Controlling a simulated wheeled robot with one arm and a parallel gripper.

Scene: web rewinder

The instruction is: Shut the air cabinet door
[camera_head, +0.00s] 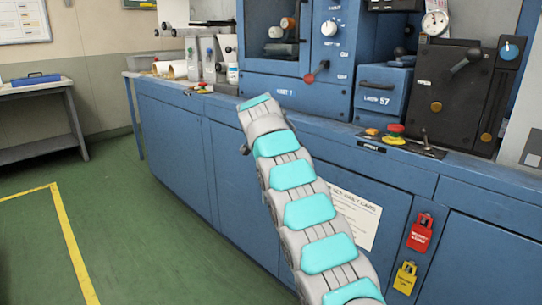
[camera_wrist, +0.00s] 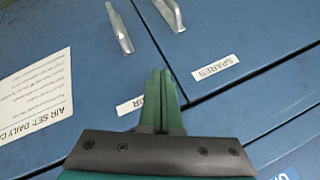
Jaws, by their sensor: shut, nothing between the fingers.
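The air cabinet door (camera_wrist: 85,35) is a blue panel with a white "AIR SET DAILY" sheet (camera_wrist: 38,92), a metal handle (camera_wrist: 120,27) and an "AIR" label partly hidden by my gripper. It also shows in the head view (camera_head: 394,218), partly behind my arm. The panel looks flush or nearly so with its neighbour; I cannot tell whether a small gap is left. My gripper (camera_wrist: 163,73) is shut and empty, its green fingertips in front of the panels near the seam. Contact cannot be told. The gripper is not visible in the head view.
The blue "SPARES" panel (camera_wrist: 240,60) with its own handle (camera_wrist: 171,14) adjoins on the right. A red tag (camera_head: 420,232) and a yellow tag (camera_head: 405,278) hang right of the door. The bench top holds machine units. Green floor (camera_head: 140,245) is clear at left.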

